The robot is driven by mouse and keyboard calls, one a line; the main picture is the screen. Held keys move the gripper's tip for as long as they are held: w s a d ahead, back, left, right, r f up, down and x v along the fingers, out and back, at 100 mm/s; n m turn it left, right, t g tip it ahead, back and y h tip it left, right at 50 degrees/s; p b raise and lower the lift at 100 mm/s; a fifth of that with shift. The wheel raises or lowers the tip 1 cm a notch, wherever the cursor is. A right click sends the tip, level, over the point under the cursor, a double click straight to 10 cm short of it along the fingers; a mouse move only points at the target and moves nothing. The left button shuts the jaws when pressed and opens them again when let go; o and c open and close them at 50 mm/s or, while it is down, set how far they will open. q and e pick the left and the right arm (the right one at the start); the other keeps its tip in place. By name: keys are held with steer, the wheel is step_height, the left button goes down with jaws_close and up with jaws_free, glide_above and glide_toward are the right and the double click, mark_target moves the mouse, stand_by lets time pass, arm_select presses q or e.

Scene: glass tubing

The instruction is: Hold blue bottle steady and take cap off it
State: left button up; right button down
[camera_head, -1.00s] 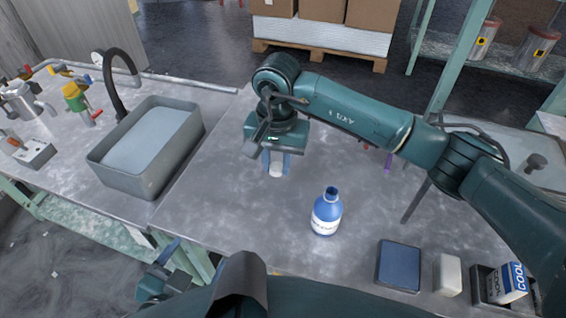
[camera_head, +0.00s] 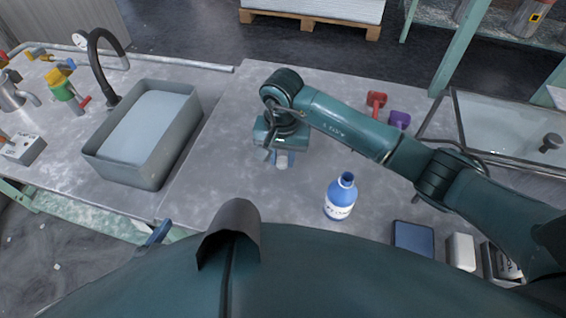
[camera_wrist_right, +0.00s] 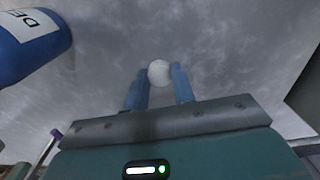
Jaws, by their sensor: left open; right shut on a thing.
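The blue bottle (camera_head: 340,197) with a white label stands upright on the grey table, its neck bare. Part of it shows at the upper left of the right wrist view (camera_wrist_right: 30,45). My right gripper (camera_head: 284,158) is left of and beyond the bottle, apart from it. It is shut on the round white cap (camera_wrist_right: 159,73), which sits between its blue fingers; the cap also shows in the head view (camera_head: 282,163). Of my left gripper (camera_head: 157,233), only a blue finger shows at the table's front edge, away from the bottle. It is open; the rest is hidden behind my body.
A grey basin (camera_head: 150,135) and black tap (camera_head: 100,60) are at the left. A dark blue pad (camera_head: 413,239) and a white block (camera_head: 461,251) lie right of the bottle. Red (camera_head: 376,101) and purple (camera_head: 399,119) items lie behind my right arm. The table's middle is clear.

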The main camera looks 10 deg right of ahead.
mark_target(282, 161)
steer(key=shift+f, duration=1.6)
steer(key=shift+f, duration=0.1)
steer(key=shift+f+b, duration=0.15)
steer(key=shift+b, duration=0.2)
arm_select(q)
steer(key=shift+s+a, duration=0.1)
arm_select(e)
steer(key=c, duration=1.2)
jaws_free()
steer(key=shift+o, duration=0.2)
steer(key=shift+r+p, duration=0.25)
steer(key=shift+p, duration=0.05)
arm_select(q)
steer(key=shift+d+f, duration=0.15)
steer(key=shift+d, duration=0.05)
arm_select(e)
step_height(282, 161, up, 12)
steer(key=shift+s, duration=0.15)
